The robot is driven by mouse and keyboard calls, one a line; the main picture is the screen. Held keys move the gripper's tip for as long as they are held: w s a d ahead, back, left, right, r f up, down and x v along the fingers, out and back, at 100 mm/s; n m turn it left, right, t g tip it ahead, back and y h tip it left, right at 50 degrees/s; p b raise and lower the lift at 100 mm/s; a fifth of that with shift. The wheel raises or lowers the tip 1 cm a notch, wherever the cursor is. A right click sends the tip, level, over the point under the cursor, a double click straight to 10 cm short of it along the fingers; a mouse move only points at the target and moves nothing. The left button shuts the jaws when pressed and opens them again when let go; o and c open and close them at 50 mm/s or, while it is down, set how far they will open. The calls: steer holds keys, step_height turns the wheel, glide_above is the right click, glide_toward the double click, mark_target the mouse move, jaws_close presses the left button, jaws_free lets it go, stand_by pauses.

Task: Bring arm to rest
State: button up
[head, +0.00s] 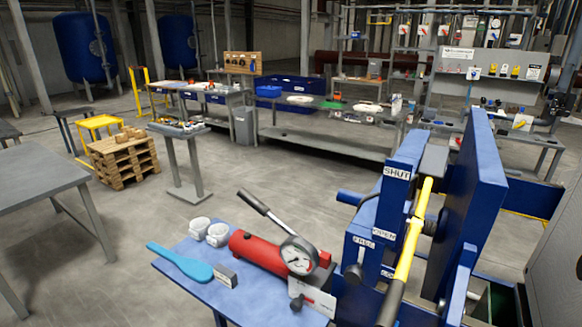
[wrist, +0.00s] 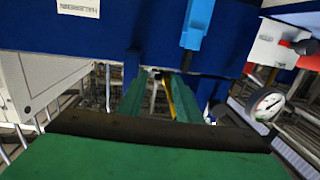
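My gripper (wrist: 163,75) shows in the wrist view as two green fingers standing apart, with no object visibly held. Its tips point toward a dark blue metal surface (wrist: 100,38). A thin yellow strip shows beyond the gap, too small to identify. The head view does not clearly show my gripper. There the blue press frame (head: 478,175) stands at the right. Its yellow bar (head: 412,240) runs past plates marked SHUT, OPEN and FREE, and no gripper shows on it.
A grey table (head: 40,185) stands left. A pallet stack (head: 124,158) is farther back. Open floor lies between.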

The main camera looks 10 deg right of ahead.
steer(key=s+a+f+n+y, duration=0.1)
steer(key=s+a+f+y, duration=0.15)
steer(key=a, duration=0.35)
steer(key=s+a+f+n+t+y, duration=0.1)
steer(key=s+a+f, duration=0.1)
steer(key=a+f, duration=0.25)
steer(key=s+a+f+n+y, duration=0.1)
steer(key=s+a+f, duration=0.15)
steer(key=a, duration=0.45)
steer(key=s+a+f+n+y, duration=0.2)
steer(key=s+a+y, duration=0.3)
steer(key=s+a, duration=0.7)
steer(key=shift+s+f+n, duration=0.25)
steer(key=shift+s+n, duration=0.5)
steer(key=shift+n, duration=0.05)
